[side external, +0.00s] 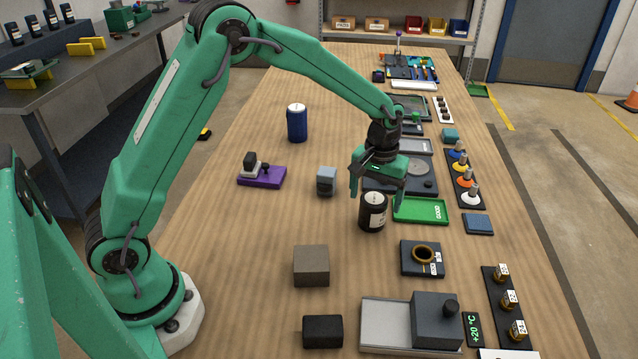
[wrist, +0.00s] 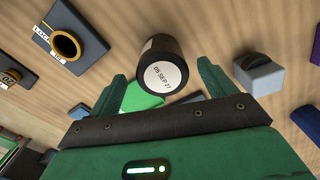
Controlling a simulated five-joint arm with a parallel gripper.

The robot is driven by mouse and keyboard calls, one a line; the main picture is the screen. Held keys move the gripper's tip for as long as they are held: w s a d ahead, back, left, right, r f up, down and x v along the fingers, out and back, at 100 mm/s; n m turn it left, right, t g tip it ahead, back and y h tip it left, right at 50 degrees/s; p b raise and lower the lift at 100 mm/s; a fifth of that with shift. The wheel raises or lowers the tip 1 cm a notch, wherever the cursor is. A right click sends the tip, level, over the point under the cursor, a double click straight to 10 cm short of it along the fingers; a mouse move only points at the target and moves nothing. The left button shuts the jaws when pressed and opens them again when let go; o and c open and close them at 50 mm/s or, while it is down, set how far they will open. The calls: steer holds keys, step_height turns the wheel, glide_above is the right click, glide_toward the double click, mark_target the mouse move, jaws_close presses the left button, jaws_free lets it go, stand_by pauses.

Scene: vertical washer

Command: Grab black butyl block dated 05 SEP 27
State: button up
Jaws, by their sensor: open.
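The black butyl block (side external: 372,212) is a dark cylinder with a white label, standing upright on the wooden table. In the wrist view the block (wrist: 169,70) shows a round white label on its end that reads 05 SEP 27. My gripper (side external: 377,198) is open above the block in the side view. In the wrist view the two green fingers of my gripper (wrist: 163,92) stand apart with the block's end between and a little beyond them. I see no contact between the fingers and the block.
A green GOOD tray (side external: 432,211) lies close to the right of the block. A grey-blue block (side external: 326,181) stands to its left. A dark fixture with a brass ring (side external: 422,257) and a brown block (side external: 311,266) are nearer the camera.

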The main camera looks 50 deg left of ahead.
steer(key=shift+a+f, duration=0.15)
steer(key=shift+f, duration=2.35)
steer(key=c, duration=1.2)
